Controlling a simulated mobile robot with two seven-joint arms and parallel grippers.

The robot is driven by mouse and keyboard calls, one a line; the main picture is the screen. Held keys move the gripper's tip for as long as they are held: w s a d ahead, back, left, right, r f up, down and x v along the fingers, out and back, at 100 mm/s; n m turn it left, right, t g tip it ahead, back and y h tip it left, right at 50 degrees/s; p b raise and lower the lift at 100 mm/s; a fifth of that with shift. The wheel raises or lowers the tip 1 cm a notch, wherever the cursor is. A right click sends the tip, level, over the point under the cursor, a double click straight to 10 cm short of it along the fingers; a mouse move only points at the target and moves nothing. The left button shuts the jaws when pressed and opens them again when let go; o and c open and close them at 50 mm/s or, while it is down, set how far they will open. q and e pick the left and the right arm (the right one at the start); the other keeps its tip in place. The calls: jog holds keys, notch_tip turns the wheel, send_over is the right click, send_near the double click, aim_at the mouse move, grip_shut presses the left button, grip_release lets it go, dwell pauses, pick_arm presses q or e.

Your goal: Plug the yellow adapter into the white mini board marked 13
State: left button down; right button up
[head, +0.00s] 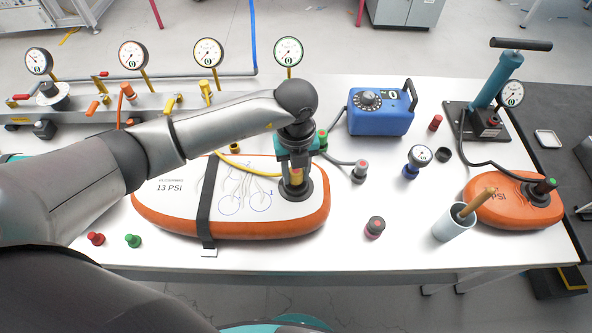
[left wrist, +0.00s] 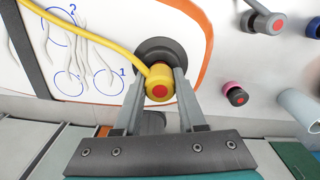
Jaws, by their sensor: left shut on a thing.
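The white mini board (head: 177,205) with orange sides lies on the table, printed "13 PSI", under a dark strap. Its dark round valve (head: 295,193) is at its right end, and the valve also shows in the left wrist view (left wrist: 190,48). My left gripper (head: 296,172) is shut on the yellow adapter (left wrist: 160,78), which has a red centre and a yellow hose (left wrist: 92,50). The adapter is at the valve, in line with it; I cannot tell whether it is fully seated. My right gripper is out of view.
A blue pump box (head: 380,122) stands behind, with a grey-hosed adapter (head: 360,172) near it. An orange board (head: 490,208), a cup (head: 453,222) and a teal hand pump (head: 497,80) are at right. Red (head: 96,239) and green (head: 133,241) caps lie front left.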

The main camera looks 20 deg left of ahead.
aim_at(296, 171)
pick_arm(q)
jog(key=shift+f, duration=0.25)
jog(key=shift+c, duration=2)
grip_release()
jog(key=shift+r, duration=0.1)
notch_tip(296, 171, up, 15)
jog(key=shift+s, duration=0.1)
